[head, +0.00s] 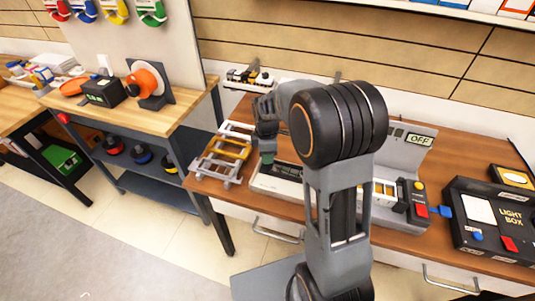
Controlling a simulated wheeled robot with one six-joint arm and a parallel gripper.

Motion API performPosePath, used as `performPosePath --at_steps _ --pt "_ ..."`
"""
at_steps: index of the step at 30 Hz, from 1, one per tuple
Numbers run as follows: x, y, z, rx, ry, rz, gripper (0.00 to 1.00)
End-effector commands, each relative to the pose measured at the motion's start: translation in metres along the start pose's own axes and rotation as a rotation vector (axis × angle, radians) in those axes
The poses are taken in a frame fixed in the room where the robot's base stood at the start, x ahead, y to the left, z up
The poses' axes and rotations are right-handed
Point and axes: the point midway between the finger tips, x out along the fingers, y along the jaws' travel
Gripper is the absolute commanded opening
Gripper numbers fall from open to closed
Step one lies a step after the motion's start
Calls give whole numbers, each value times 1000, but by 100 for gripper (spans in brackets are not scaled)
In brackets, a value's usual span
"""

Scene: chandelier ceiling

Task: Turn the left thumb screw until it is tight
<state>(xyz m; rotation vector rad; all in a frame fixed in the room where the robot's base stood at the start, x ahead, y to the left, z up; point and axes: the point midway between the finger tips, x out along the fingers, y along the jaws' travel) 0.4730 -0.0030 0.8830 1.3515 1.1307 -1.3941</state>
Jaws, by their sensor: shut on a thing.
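My gripper (267,157) points down over the left end of this machine. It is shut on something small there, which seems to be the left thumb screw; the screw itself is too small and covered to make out. My arm hides the middle of the machine, so any other screw is hidden.
A rack with yellow and grey bars (222,155) stands close left of my gripper. A red button and yellow knob are at the machine's right end. A black light box (490,222) is at the far right. A side table (130,118) stands at the left.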

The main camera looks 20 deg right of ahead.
Motion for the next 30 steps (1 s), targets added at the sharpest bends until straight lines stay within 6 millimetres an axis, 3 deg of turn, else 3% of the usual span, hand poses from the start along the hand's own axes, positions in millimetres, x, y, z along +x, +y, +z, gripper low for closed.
performPosePath --at_steps 30 --pt "1 -3 0 909 32 -8 4"
